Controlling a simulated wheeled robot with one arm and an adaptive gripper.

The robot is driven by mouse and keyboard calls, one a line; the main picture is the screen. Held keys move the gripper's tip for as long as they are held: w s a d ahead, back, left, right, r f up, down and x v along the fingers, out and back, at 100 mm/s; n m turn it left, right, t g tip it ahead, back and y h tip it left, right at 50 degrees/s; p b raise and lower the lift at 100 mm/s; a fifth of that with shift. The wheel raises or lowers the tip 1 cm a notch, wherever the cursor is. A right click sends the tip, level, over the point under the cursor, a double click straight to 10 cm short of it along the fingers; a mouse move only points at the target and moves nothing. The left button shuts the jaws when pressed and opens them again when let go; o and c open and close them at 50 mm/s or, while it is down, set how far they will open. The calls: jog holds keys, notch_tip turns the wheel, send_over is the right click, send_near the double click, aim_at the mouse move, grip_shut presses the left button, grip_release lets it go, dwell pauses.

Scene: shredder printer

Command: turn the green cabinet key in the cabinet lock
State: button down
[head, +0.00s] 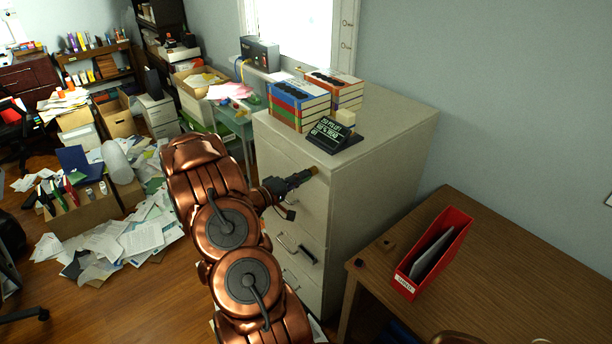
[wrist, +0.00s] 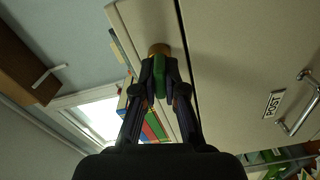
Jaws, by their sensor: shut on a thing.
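The pale filing cabinet (head: 385,160) stands in the middle of the head view, with its drawer fronts facing left. My gripper (head: 306,175) is at the upper part of the drawer side, close to the front edge. In the wrist view my gripper (wrist: 159,82) is shut on the green key (wrist: 159,72). The key's far end meets a round brass lock (wrist: 159,49) on the cabinet face. The lock also shows as a small brass spot in the head view (head: 314,170). How deep the key sits and its exact angle cannot be told.
Books (head: 299,104) and a black sign (head: 334,136) stand on the cabinet top. Drawer handles (head: 297,246) stick out below my gripper. A wooden desk (head: 520,285) with a red file holder (head: 434,252) is at right. Papers (head: 120,235) cover the floor at left.

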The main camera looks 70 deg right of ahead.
jog(key=shift+n, duration=0.8)
jog(key=c, duration=0.8)
grip_release()
jog(key=shift+c, duration=0.2)
jog(key=v, duration=0.6)
dwell(0.4)
